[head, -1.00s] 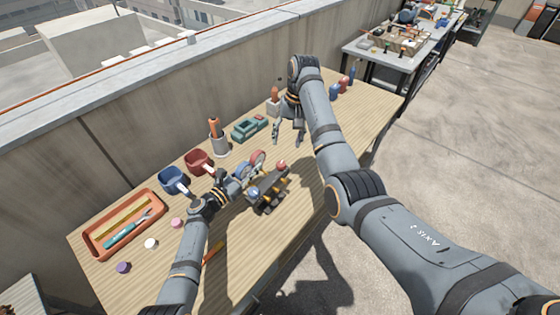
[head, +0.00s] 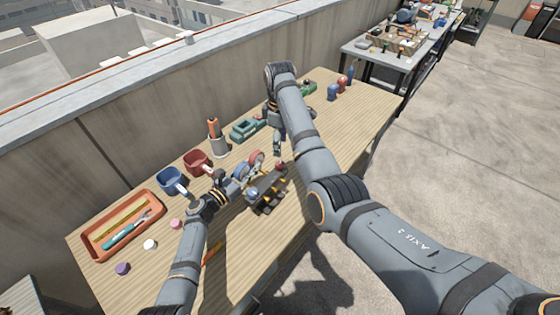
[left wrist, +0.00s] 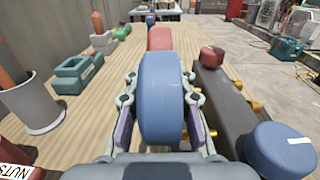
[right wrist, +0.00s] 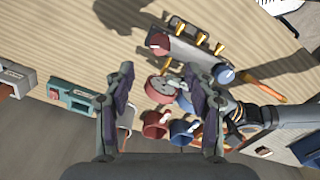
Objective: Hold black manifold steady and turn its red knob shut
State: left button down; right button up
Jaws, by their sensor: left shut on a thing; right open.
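The black manifold (head: 267,193) lies on the wooden bench with brass fittings (right wrist: 203,38) along one side. Its red knob (right wrist: 158,42) is at one end and its blue knob (right wrist: 223,73) at the other. A blue gauge (left wrist: 160,95) and a red gauge (left wrist: 160,38) stand along its other side. My left gripper (head: 229,183) is shut on the blue gauge, one finger on each side. My right gripper (right wrist: 172,75) is open and empty above the bench, near the red-knob end. In its wrist view the red knob and red gauge appear between the fingers, apart from them.
A blue mug (head: 172,180), a red mug (head: 197,162), a grey cup (head: 217,146) with an orange-handled tool and a green device (head: 245,130) line the wall side. A terracotta tray (head: 93,236) holds tools at left. The bench's right part is mostly clear.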

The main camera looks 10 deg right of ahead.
aim_at(280, 163)
notch_tip(280, 163, down, 9)
jog(key=shift+r, duration=0.1)
jog(key=c, duration=1.1)
